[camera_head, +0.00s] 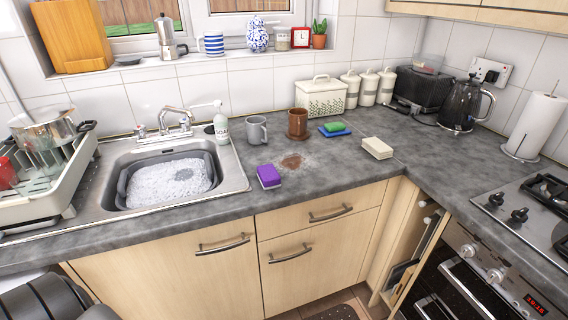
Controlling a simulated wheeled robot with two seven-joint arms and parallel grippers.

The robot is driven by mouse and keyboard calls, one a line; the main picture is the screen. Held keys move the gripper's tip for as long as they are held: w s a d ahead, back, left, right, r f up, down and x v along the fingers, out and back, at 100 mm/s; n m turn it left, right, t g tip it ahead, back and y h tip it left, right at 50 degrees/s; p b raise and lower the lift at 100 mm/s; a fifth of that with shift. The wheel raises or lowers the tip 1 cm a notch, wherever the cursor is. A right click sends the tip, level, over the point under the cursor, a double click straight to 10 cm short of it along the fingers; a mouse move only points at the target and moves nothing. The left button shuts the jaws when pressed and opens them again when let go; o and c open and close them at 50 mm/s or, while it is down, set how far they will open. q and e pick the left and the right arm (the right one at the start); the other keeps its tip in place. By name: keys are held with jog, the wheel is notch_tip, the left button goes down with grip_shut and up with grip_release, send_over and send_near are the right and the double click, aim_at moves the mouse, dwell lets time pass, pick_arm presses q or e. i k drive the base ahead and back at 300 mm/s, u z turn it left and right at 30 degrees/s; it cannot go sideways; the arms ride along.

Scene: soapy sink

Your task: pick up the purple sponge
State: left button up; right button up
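The purple sponge (268,175) lies on the grey worktop just right of the sink, close to the worktop's front edge. Neither of my grippers is in view.
The sink (232,176) holds a grey basin of suds. A brown spill (291,161) lies right of the sponge. Behind stand a grey mug (256,130), a brown mug (297,123) and a green sponge on a blue one (334,128). A cream block (377,148) lies further right.

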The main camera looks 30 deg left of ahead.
aim_at(268, 175)
jog(key=z, duration=2.1)
jog(key=k, duration=1)
jog(key=u, duration=2.05)
